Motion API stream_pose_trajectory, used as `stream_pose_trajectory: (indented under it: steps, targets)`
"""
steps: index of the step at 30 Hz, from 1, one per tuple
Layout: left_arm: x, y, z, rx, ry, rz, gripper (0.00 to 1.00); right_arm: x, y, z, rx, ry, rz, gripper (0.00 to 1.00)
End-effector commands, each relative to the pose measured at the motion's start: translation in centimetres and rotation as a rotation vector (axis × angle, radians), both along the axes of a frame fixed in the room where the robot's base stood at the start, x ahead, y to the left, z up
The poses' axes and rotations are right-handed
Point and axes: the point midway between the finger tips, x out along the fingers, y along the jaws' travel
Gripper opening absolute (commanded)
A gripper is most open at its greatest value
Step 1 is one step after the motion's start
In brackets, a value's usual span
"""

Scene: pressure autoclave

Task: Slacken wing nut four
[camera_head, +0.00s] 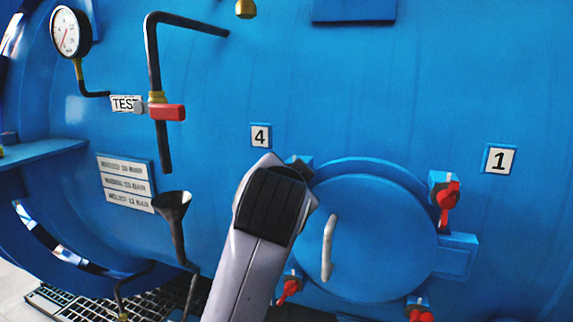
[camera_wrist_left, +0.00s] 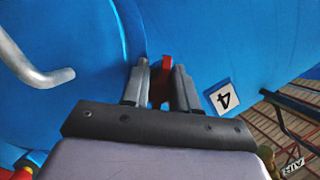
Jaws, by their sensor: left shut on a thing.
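Wing nut four, a red part (camera_wrist_left: 165,68), shows between the two fingers of my left gripper (camera_wrist_left: 162,88) in the left wrist view. The gripper is shut on it. In the head view my left arm comes up from below and its gripper (camera_head: 300,168) is at the upper left edge of the round blue hatch (camera_head: 378,235), where it hides the nut. The number 4 plate (camera_head: 261,136) is just above; it also shows in the left wrist view (camera_wrist_left: 223,97). My right gripper is in neither view.
Other red wing nuts sit around the hatch: by plate 1 (camera_head: 447,196), at lower left (camera_head: 288,290) and lower right (camera_head: 420,314). A grey hatch handle (camera_head: 328,248) is close to my gripper. A funnel (camera_head: 172,208) and a red-handled valve pipe (camera_head: 166,112) stand to the left.

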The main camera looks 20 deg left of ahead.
Motion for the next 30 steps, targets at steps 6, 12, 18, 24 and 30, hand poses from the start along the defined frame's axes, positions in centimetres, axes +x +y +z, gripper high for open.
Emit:
stream_pose_trajectory:
  steps: [6, 12, 18, 24, 30]
  targets:
    - [0.0, -0.2, 0.0, -0.125, 0.009, -0.002, 0.0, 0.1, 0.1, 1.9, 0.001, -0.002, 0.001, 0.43]
    - [0.0, -0.2, -0.1, -0.186, 0.01, 0.0, 0.0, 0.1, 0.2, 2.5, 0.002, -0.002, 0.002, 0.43]
    - [0.0, -0.2, -0.2, -0.207, 0.01, -0.001, 0.0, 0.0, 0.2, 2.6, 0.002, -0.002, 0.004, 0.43]
    - [0.0, -0.2, -0.2, -0.209, 0.01, -0.001, 0.0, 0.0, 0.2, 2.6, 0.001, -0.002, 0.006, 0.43]
    - [0.0, -0.2, -0.2, -0.208, 0.009, -0.002, 0.44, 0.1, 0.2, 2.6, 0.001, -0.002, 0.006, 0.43]
